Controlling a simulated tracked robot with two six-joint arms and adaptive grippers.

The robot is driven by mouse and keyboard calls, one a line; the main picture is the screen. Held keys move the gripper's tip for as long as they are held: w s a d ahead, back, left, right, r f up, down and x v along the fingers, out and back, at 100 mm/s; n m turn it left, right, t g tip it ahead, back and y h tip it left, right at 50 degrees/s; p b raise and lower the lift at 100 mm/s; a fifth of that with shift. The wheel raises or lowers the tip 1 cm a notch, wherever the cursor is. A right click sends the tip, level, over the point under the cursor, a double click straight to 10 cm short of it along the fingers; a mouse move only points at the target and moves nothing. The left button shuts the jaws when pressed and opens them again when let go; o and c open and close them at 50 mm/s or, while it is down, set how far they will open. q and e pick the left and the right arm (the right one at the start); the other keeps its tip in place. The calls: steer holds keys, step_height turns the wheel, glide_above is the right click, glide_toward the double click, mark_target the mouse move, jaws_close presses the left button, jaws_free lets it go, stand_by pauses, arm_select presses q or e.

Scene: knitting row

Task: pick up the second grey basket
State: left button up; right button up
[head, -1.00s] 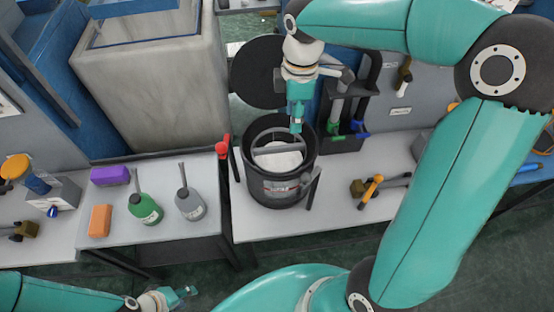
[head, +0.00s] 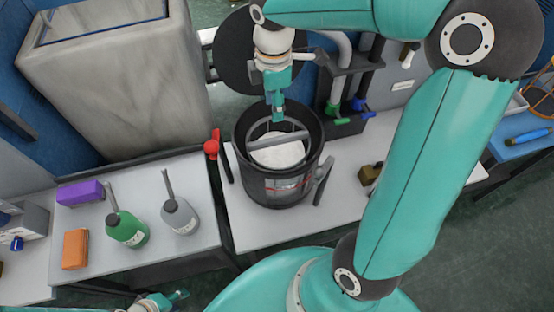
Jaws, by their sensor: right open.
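My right gripper (head: 278,113) points down at the back part of a dark grey round vessel's (head: 275,188) opening. It is open, and I see nothing held in it. Inside the vessel is a white round thing (head: 279,154) with a grey bar (head: 279,141) across it. I cannot tell whether this is a grey basket, and no other thing shows clearly as one. The gripper's tips look close to the bar, but I cannot tell whether they touch. My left gripper (head: 180,295) is low at the bottom edge, small and partly cut off; its opening is unclear.
A red-knobbed lever (head: 211,150) stands left of the vessel. A green bottle (head: 127,229), grey bottle (head: 180,215), purple block (head: 80,193) and orange block (head: 75,249) stand on the left table. A black rack (head: 345,122) is behind right. My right arm hides part of the right table.

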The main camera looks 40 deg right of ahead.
glide_above(278, 137)
steer(key=f, duration=0.7)
steer(key=shift+w+a+f, duration=0.2)
steer(key=shift+a+f, duration=0.05)
steer(key=shift+f, duration=0.1)
steer(key=shift+s+d+f, duration=0.1)
steer(key=shift+f, duration=1.35)
steer(key=shift+s+d+f, duration=0.1)
steer(key=shift+f, duration=1.3)
steer(key=shift+c, duration=0.4)
jaws_close()
